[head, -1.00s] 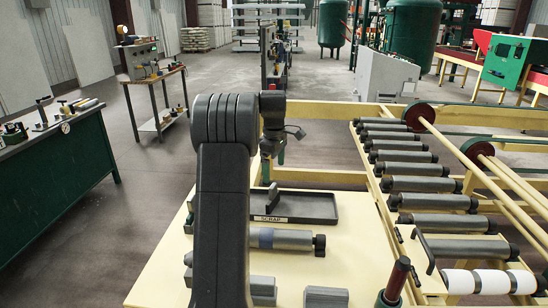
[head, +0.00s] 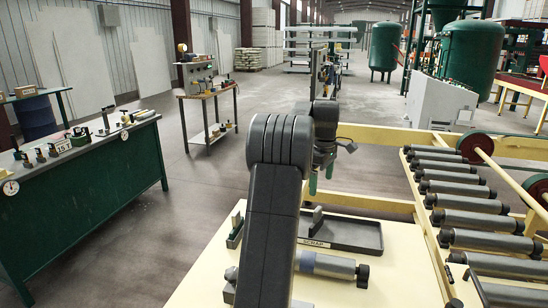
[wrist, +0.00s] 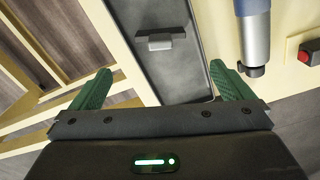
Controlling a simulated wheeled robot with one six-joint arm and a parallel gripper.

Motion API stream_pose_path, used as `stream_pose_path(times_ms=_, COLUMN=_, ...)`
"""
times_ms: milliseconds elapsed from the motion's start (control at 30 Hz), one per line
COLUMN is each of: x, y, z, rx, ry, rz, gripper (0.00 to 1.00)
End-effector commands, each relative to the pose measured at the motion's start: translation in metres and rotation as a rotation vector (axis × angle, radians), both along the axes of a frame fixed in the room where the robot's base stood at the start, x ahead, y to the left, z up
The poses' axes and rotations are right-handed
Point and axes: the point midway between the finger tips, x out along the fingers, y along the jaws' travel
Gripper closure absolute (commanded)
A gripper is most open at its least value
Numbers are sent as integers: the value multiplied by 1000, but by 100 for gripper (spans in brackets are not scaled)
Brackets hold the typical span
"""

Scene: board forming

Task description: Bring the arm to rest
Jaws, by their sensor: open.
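My arm stands bent over the pale yellow table. My gripper (head: 321,180) hangs from its end, fingers pointing down, just behind the black scrap tray. In the wrist view my gripper (wrist: 160,82) shows two green fingers spread wide apart with nothing held between them. The scrap tray (head: 365,246), labelled SCRAP, lies on the table; it also shows between and beyond the fingers in the wrist view (wrist: 185,80). My arm hides part of the table.
A grey cylinder (head: 325,264) lies in front of the tray, close to my arm. A roller conveyor (head: 470,218) with a yellow frame runs along the right. A green workbench (head: 85,185) with several tools stands at the left. Open floor lies between the bench and the table.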

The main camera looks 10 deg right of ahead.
Motion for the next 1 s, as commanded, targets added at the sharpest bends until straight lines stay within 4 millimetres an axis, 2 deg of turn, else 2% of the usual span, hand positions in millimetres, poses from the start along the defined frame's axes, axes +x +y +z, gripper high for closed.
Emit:
stream_pose_path(times_ms=500, x=-1, y=1, z=-98, rx=2, ry=5, rz=0, gripper=0)
stream_pose_path(times_ms=700, x=0, y=0, z=-129, rx=1, ry=2, rz=0, gripper=0)
stream_pose_path(times_ms=800, x=0, y=0, z=-115, rx=-1, ry=-2, rz=0, gripper=0)
stream_pose_path(times_ms=1000, x=0, y=0, z=-110, rx=1, ry=1, rz=0, gripper=0)
